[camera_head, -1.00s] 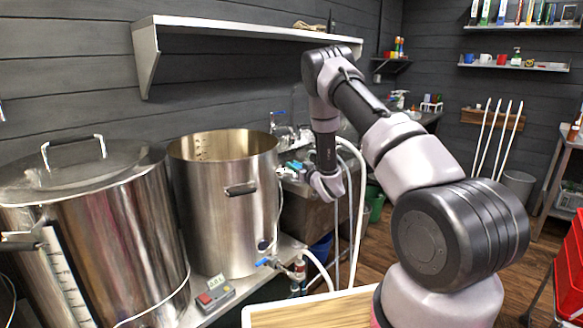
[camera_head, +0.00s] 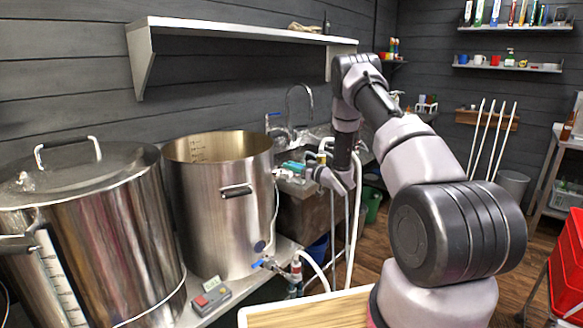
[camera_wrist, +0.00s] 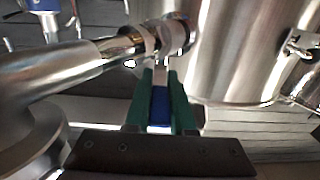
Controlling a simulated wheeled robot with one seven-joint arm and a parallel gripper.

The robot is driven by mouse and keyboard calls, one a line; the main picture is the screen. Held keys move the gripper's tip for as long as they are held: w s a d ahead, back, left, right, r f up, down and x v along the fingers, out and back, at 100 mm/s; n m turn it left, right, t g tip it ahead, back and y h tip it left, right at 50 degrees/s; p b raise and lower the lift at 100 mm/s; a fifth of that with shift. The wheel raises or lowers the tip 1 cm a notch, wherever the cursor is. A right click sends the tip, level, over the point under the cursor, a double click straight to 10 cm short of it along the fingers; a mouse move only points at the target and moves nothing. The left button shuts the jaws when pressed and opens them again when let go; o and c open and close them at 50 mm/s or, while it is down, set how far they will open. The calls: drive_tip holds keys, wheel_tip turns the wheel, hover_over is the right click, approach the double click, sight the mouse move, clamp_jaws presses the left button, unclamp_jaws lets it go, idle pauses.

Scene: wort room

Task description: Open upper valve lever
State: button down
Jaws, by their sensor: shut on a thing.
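In the wrist view, the blue valve lever (camera_wrist: 160,106) lies between the two green fingers of my gripper (camera_wrist: 163,82). The fingers are shut on it. The lever joins a metal valve and pipe fitting (camera_wrist: 172,38) beside the steel kettle's wall (camera_wrist: 235,60). In the head view, my gripper (camera_head: 297,169) is at the upper right side of the open steel kettle (camera_head: 210,215), at the upper valve. My wrist and fingers partly hide that valve, and its lever angle is unclear there. A lower valve with a blue lever (camera_head: 259,264) sits near the kettle's base, apart from my gripper.
A lidded steel kettle (camera_head: 100,235) stands at the left. A small control box (camera_head: 212,297) lies on the bench in front. White hoses (camera_head: 354,215) hang just right of my gripper. A sink tap (camera_head: 300,100) is behind, and a wall shelf (camera_head: 240,32) is above.

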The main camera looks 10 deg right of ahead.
drive_tip(key=c, duration=0.8)
unclamp_jaws()
drive_tip(key=shift+o, duration=0.2)
drive_tip(key=v, duration=1)
drive_tip(key=shift+s+d, duration=0.2)
drive_tip(key=shift+s, duration=0.1)
